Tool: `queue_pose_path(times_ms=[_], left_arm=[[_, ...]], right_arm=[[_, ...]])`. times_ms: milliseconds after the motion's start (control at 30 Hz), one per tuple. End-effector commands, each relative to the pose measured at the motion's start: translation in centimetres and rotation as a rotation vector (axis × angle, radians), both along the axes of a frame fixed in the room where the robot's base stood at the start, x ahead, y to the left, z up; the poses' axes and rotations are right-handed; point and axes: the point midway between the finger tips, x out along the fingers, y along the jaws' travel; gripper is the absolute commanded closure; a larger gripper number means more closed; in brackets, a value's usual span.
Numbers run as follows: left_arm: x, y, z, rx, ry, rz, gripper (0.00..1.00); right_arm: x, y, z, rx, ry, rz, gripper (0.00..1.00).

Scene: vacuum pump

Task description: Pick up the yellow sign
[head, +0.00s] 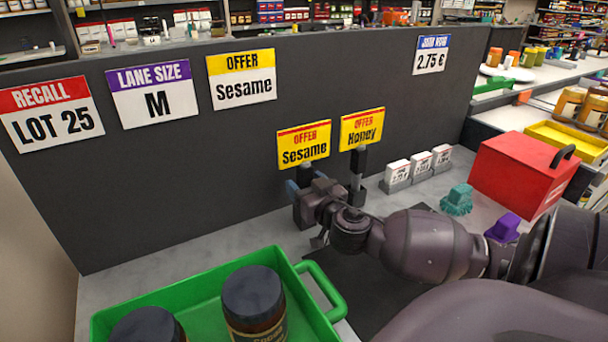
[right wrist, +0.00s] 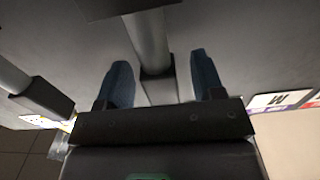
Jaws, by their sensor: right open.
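My right gripper (head: 300,183) is open just below the Sesame sign. In the right wrist view its blue fingers (right wrist: 160,60) lie on either side of a grey post (right wrist: 147,38), with gaps visible. The Honey sign's post (head: 356,172) is to the right of the gripper in the head view. My left gripper is out of view.
A dark panel (head: 180,190) stands behind, carrying wall signs. A green tray (head: 205,305) with dark-lidded jars is at front left.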

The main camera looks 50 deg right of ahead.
Motion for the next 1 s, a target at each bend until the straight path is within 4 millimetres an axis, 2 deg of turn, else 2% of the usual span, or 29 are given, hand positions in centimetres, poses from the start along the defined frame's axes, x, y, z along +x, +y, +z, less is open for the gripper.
queue_pose_path(times_ms=[333, 700, 1000], left_arm=[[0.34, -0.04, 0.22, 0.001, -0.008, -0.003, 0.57], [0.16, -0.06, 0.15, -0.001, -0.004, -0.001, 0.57], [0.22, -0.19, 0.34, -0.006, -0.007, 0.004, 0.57]], right_arm=[[0.54, -0.17, 0.02, 0.001, 0.000, 0.000, 0.38], [0.52, -0.17, 0.02, 0.001, 0.000, 0.000, 0.94], [0.54, -0.16, 0.49, 0.000, -0.002, 0.000, 0.94]])
